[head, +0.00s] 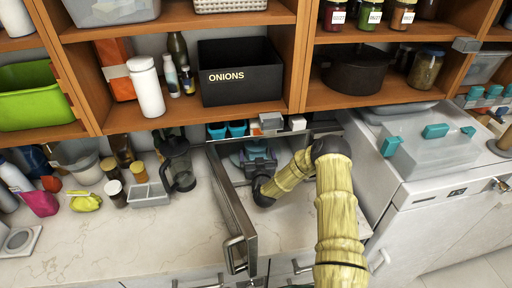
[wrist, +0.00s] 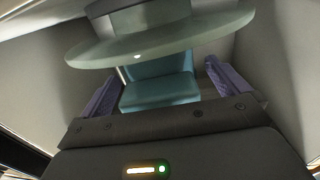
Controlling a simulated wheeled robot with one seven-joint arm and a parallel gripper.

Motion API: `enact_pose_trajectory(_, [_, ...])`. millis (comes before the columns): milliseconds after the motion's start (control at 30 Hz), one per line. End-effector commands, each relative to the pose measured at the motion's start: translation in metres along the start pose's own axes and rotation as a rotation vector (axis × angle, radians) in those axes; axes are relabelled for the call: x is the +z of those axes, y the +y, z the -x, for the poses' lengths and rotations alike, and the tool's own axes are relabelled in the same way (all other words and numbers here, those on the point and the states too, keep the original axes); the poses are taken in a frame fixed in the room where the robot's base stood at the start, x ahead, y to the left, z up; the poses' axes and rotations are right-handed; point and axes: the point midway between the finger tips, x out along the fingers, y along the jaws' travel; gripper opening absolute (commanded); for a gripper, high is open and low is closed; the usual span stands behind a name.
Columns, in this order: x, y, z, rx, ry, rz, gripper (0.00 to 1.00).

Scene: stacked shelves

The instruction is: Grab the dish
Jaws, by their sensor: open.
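The dish (wrist: 105,50) is a pale grey-green round piece with a wide thin rim. It fills the upper part of the wrist view, beyond the fingers and cut off by the top edge. My gripper (wrist: 165,88) is open, its two purple fingers apart below the rim in that view. A teal block-like form shows between them, and I cannot tell what it is. I see no finger closed on the dish. In the head view my gripper (head: 259,158) is inside the open compartment behind the hinged door (head: 235,215), and it largely hides the dish.
The open door stands left of my arm, and the compartment walls are close around my gripper. Above is a wooden shelf with a black ONIONS box (head: 240,85) and a dark pot (head: 355,70). A glass press (head: 179,163) stands on the counter (head: 130,235) at the left.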

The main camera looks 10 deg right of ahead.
Motion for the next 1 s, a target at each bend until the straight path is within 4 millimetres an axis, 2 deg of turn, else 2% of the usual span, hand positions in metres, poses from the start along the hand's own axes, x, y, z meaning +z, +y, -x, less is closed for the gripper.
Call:
enact_pose_trajectory(200, [0.0,0.0,-0.016,0.001,0.0,0.001,1.0])
enact_pose_trajectory(733, [0.001,0.0,-0.017,0.0,0.0,0.001,1.0])
enact_pose_trajectory(767, [0.001,0.0,-0.017,0.0,0.0,0.001,0.96])
enact_pose_trajectory(1000, [0.001,0.0,-0.017,0.0,0.0,0.001,0.49])
